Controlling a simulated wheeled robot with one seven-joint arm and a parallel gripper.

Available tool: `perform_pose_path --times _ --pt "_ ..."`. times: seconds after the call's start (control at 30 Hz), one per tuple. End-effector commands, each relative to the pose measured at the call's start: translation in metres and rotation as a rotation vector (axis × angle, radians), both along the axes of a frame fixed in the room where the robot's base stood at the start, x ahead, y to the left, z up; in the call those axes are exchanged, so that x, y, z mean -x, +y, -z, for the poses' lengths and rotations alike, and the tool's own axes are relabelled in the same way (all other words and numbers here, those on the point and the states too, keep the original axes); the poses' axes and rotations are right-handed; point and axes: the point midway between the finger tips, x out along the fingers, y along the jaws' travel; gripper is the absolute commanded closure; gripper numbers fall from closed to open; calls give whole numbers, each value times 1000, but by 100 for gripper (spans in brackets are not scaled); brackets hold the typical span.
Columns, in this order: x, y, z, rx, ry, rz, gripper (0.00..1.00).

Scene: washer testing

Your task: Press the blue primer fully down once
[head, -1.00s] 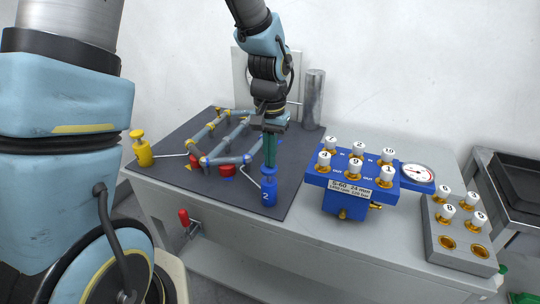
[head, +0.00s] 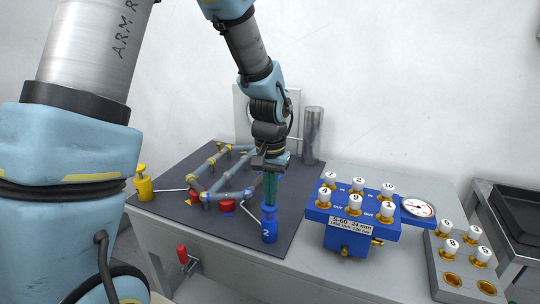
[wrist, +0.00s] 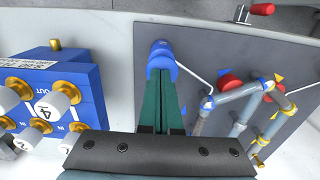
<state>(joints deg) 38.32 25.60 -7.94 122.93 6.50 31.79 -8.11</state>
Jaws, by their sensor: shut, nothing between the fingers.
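The blue primer (head: 269,230), marked 2, stands upright near the front right corner of the dark mat (head: 210,220). My gripper (head: 270,203) points down over it with its green fingers shut together and nothing between them. The fingertips are at the primer's top and appear to touch it. In the wrist view the blue primer (wrist: 160,58) shows just beyond the fingertips (wrist: 161,78). The fingers partly hide its top, so I cannot tell exactly how far its head is pressed down.
A yellow primer (head: 143,185) stands at the mat's left. Grey pipes (head: 207,187) and red buttons (head: 227,205) lie left of my gripper. A blue block with numbered white caps (head: 350,232) and a gauge (head: 417,206) is to the right. A metal cylinder (head: 313,135) stands behind.

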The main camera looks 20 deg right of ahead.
Motion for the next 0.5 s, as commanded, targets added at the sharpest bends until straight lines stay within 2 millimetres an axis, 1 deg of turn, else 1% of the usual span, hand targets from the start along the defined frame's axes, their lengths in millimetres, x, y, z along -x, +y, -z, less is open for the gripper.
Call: perform_pose_path --times 0.03,0.1,0.17,0.4,0.5 --pt "-2 -1 -15 1 -1 0 100" --pt "-4 -3 -26 1 -1 -1 100" --pt "-5 -3 -30 4 -6 -1 100" --pt "-6 -4 -79 7 -7 -1 100" --pt "-5 -4 -96 6 -7 0 100"
